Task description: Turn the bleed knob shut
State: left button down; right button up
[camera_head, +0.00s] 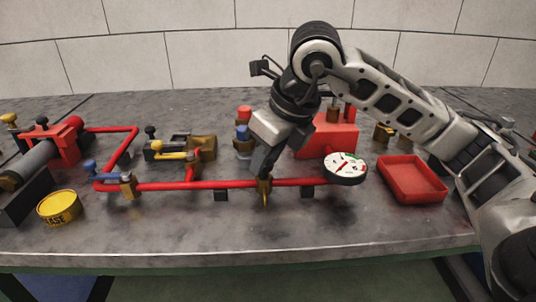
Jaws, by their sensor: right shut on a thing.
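A red pipe (220,185) runs along the front of the bench. A brass bleed fitting (265,194) sits on it, its lower point showing below the pipe. My right gripper (262,174) reaches down from above and is shut at the top of this fitting. Its fingers hide the bleed knob, so how far the knob is turned cannot be seen. My left gripper is not in view.
A round white gauge (345,166) stands close right of the gripper, with an empty red tray (412,181) beyond. A red block (330,140) stands behind. A blue-handled valve (104,171) and a yellow tin (59,207) are at left. The bench front is clear.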

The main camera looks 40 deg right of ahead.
jog(key=shift+m, duration=0.5)
jog(key=o, duration=1)
jog(key=shift+c, duration=0.2)
pick_arm(q)
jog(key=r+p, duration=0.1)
jog(key=p, duration=0.2)
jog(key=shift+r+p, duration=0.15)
jog(key=shift+p, duration=0.2)
pick_arm(e)
jog(key=v, duration=1.6)
jog(key=shift+a, duration=0.3)
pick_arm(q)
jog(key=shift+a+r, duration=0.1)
